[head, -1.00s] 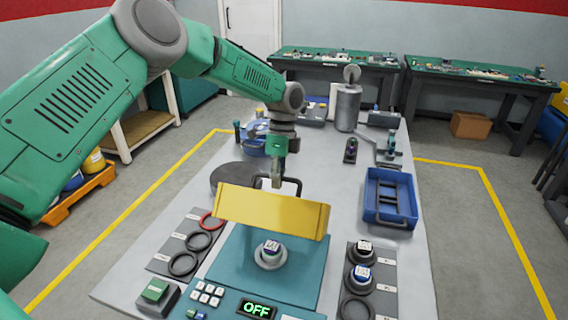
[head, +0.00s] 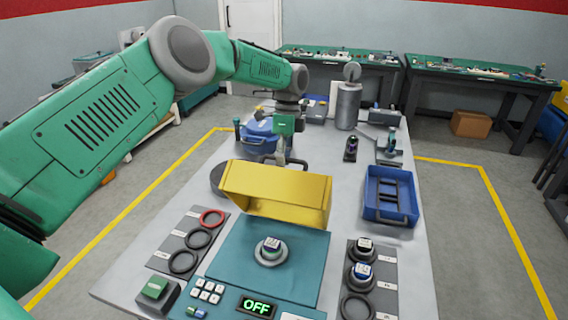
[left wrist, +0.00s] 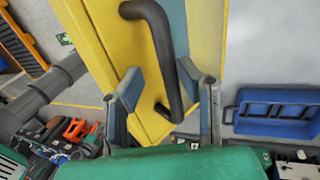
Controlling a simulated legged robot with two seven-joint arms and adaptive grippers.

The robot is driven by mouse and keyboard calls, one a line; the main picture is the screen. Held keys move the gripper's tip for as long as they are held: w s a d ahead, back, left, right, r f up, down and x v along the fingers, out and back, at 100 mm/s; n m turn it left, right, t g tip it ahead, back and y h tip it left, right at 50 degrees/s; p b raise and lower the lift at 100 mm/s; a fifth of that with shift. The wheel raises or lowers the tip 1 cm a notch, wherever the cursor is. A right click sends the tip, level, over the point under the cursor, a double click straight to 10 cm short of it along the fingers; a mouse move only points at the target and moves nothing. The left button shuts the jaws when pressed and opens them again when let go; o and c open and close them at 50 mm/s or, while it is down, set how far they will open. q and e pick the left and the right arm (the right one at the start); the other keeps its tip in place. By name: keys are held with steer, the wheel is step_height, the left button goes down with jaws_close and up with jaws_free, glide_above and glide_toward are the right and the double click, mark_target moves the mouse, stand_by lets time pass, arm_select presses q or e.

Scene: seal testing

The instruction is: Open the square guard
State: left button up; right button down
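The square guard (head: 275,188) is a yellow box-like cover. In the head view it is tilted up at the back of the teal test station (head: 250,268), its hollow inner side partly facing me. A white-capped part (head: 271,248) stands uncovered on the station. The guard's black handle (left wrist: 165,60) runs close by my left gripper (left wrist: 165,95) in the left wrist view. Its two fingers stand well apart, with the handle's lower end and the guard's yellow edge between them. In the head view my left gripper (head: 281,158) is behind the guard's top edge. My right gripper is not in view.
An OFF display (head: 257,307) and a green button (head: 155,290) are at the front. Ring seals lie on panels left (head: 185,240) and right (head: 362,280). A blue tray (head: 390,215) stands right, a grey cylinder (head: 348,105) at the back.

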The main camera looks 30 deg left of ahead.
arm_select(q)
steer(key=shift+s+d+f, duration=0.1)
steer(key=shift+s+f, duration=0.05)
steer(key=shift+s, duration=0.15)
steer(key=shift+w, duration=0.15)
steer(key=shift+w+r+p, duration=0.1)
steer(key=shift+r+p, duration=0.2)
steer(key=shift+p, duration=0.15)
step_height(320, 180, up, 6)
steer(key=p, duration=0.4)
steer(key=shift+p, duration=0.35)
